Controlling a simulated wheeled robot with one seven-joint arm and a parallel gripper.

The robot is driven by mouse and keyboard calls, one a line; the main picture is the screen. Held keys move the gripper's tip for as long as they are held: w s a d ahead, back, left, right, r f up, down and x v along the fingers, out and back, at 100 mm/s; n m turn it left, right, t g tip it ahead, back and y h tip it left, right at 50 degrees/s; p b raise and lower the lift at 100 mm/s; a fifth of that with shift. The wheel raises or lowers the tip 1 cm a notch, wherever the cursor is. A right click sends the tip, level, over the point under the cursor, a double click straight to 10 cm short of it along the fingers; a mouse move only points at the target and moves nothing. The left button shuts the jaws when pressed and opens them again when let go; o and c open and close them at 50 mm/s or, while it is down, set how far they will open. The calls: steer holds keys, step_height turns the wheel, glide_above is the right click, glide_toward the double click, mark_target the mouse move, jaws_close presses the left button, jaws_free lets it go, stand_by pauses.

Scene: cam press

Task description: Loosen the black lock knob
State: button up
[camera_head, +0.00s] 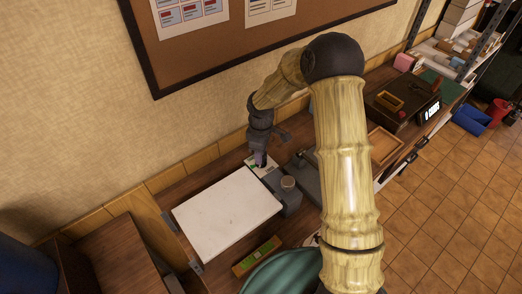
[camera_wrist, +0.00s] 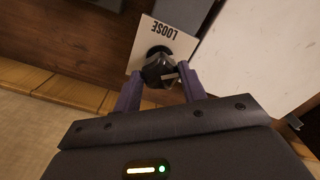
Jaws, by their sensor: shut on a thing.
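The black lock knob (camera_wrist: 158,70) shows in the wrist view, in front of a white card (camera_wrist: 143,52) that reads "LOOSE". My gripper (camera_wrist: 158,78) has its two purple fingers on either side of the knob and is shut on it. A light pointer mark lies on the knob's face. In the head view my gripper (camera_head: 261,158) reaches down at the far right corner of the white board, beside the grey press part. The knob itself is hidden by the gripper there.
A large white board (camera_head: 226,214) lies on the wooden bench left of the grey press body (camera_head: 291,201). A green level-like tool (camera_head: 257,256) lies in front. The wall with a corkboard (camera_head: 210,45) is close behind. A wooden tray (camera_head: 384,145) stands to the right.

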steer(key=n+p, duration=0.1)
steer(key=n, duration=0.5)
steer(key=shift+w+r+n+p, duration=0.1)
steer(key=shift+r+n+p, duration=0.05)
steer(key=shift+n+p, duration=0.2)
stand_by(0.3)
steer(key=o, duration=1)
steer(key=shift+c, duration=0.2)
step_height(320, 180, up, 17)
steer(key=b, duration=0.3)
steer(key=shift+r+b, duration=0.15)
steer(key=shift+b, duration=0.15)
